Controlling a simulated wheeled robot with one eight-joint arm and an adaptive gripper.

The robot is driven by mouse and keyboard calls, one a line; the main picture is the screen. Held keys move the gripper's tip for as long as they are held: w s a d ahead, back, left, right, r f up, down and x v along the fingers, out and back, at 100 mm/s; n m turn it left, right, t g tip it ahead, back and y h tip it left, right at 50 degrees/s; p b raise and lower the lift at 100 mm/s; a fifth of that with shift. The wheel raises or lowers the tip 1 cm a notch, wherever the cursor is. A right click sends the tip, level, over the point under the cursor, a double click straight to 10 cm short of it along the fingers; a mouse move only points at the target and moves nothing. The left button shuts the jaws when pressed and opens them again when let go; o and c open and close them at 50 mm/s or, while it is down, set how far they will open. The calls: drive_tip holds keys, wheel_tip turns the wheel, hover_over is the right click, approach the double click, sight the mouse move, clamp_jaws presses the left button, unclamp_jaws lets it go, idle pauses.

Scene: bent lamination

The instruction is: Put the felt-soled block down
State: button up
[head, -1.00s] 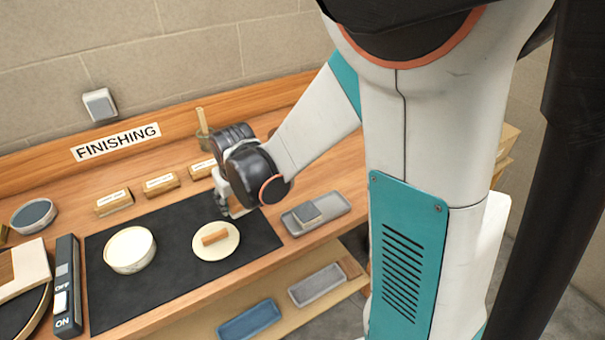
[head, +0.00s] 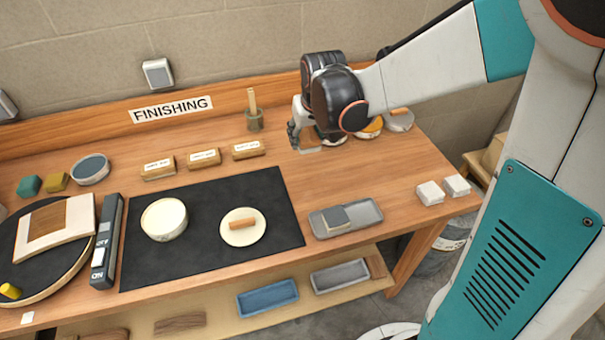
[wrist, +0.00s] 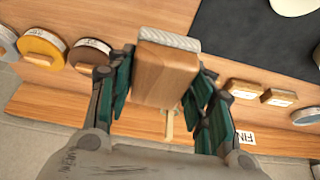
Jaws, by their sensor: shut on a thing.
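My gripper (head: 297,136) is over the right back part of the bench, shut on the felt-soled block. In the wrist view the block (wrist: 166,72) is light wood with a pale ribbed sole (wrist: 169,38) along its far edge, and it sits between the fingers (wrist: 165,85). In the head view only a small part of the block (head: 310,149) shows below the fingers, close above the bench top (head: 300,175). I cannot tell whether it touches the wood.
Round tins stand close behind and right of the gripper, one orange (head: 371,128) and one grey (head: 399,120). A pot with a stick (head: 254,120) stands to the left. A grey tray (head: 372,212) holds a grey block. Bare wood lies between tray and gripper.

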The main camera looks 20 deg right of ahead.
sight(305, 184)
wheel_tip(305, 184, down, 17)
drive_tip(key=b, duration=0.4)
drive_tip(key=shift+b, duration=0.3)
drive_tip(key=shift+r, duration=0.1)
drive_tip(key=shift+f+b, duration=0.4)
drive_tip(key=shift+f, duration=0.05)
drive_tip(key=shift+s+f, duration=0.15)
drive_tip(key=o, duration=1.4)
drive_tip(key=shift+f, duration=0.1)
